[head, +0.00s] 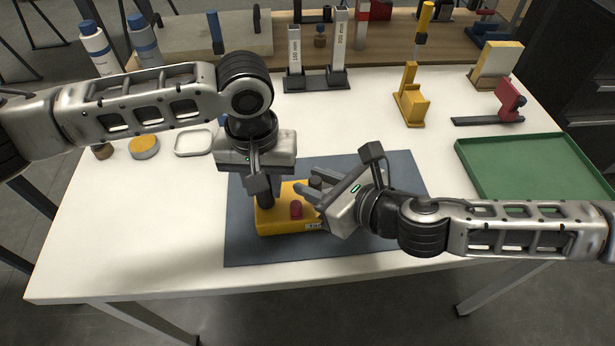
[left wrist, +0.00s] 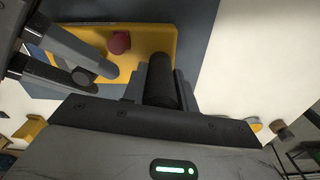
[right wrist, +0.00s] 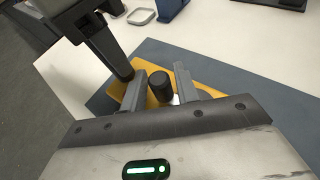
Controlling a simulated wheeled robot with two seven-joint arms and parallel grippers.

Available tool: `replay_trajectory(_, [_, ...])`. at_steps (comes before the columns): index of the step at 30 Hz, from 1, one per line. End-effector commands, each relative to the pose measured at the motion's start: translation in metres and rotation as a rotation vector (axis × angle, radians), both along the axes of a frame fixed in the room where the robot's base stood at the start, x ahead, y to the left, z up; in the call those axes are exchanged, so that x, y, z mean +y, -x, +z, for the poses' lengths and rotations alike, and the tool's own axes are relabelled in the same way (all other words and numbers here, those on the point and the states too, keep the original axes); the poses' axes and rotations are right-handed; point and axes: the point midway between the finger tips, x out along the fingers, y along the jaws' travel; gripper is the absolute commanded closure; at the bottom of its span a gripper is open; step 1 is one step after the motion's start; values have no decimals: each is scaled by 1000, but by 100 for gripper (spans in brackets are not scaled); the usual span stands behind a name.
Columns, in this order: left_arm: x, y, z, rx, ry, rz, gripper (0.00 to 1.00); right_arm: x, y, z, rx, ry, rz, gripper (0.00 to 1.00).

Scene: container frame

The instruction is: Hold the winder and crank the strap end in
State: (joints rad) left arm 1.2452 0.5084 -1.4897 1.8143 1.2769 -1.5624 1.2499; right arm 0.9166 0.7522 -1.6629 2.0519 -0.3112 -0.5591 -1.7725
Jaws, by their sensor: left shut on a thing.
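The yellow winder (head: 272,221) lies on the blue-grey mat, with a red knob (head: 296,209) on top. My left gripper (head: 266,190) is shut on a black upright handle (left wrist: 160,80) at the winder's left end. My right gripper (head: 315,190) is at the winder's right side, its fingers apart. In the right wrist view a black crank knob (right wrist: 160,85) stands between these open fingers (right wrist: 160,88), with a gap beside it. I cannot make out the strap end; my grippers hide part of the winder.
The mat (head: 245,250) lies on a white table (head: 110,240). A green tray (head: 530,190) is at right, a yellow stand (head: 412,108) and red clamp (head: 508,100) behind it. A shallow white dish (head: 194,142) and round tin (head: 143,147) are at left. The front table edge is clear.

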Motion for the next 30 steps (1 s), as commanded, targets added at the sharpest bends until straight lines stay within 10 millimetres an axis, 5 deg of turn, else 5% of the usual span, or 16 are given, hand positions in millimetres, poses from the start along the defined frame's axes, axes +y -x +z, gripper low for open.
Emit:
replay_trajectory(15, [0,-1,1,-3,2,1,100,15,-13,-8,1,-1,0,69])
replay_trajectory(19, [0,-1,1,-3,2,1,100,14,-13,-8,0,0,-1,100])
replay_trajectory(30, [0,-1,1,-2,2,1,100,15,-15,-8,1,-1,-45,100])
